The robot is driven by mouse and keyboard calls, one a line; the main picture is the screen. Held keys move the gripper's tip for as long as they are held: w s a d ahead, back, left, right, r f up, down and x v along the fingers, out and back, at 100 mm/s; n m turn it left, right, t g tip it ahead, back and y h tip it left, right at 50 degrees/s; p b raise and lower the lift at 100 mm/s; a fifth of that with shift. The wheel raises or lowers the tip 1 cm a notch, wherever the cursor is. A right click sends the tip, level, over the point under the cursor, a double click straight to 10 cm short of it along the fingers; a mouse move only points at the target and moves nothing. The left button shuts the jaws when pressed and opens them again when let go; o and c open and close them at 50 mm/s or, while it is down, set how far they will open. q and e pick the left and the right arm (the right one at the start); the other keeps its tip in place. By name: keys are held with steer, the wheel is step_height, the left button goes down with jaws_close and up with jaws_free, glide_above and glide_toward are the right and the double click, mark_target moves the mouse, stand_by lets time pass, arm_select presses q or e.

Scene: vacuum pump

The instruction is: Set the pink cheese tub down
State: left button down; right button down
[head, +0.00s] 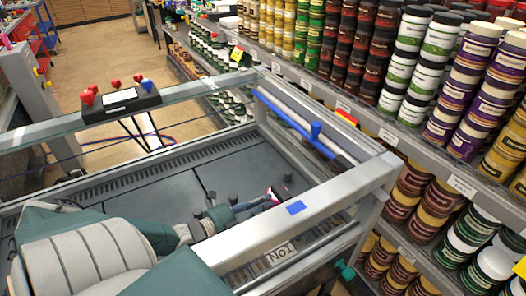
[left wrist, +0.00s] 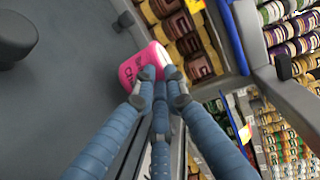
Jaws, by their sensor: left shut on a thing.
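The pink cheese tub (left wrist: 143,66) shows in the left wrist view, pink with dark lettering and a pale end. My left gripper (left wrist: 158,88) is shut on it, with its blue fingers at the tub's pale end. In the head view the gripper (head: 252,204) reaches low inside the grey-framed cart (head: 286,222), near its right side. Only a small pink and white part of the tub (head: 272,194) shows there. I cannot tell whether the tub touches the dark cart floor (head: 150,182). My right gripper is not in view.
Black knobs stand on the dark floor, one (left wrist: 122,21) close to the tub. The cart's rails and a blue bar (head: 295,124) surround the space. Shelves of stacked jars (head: 405,75) stand close on the right. The dark floor left of the gripper is mostly clear.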

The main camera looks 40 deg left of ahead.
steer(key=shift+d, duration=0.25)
arm_select(q)
steer(key=shift+f, duration=0.5)
steer(key=c, duration=1.8)
jaws_free()
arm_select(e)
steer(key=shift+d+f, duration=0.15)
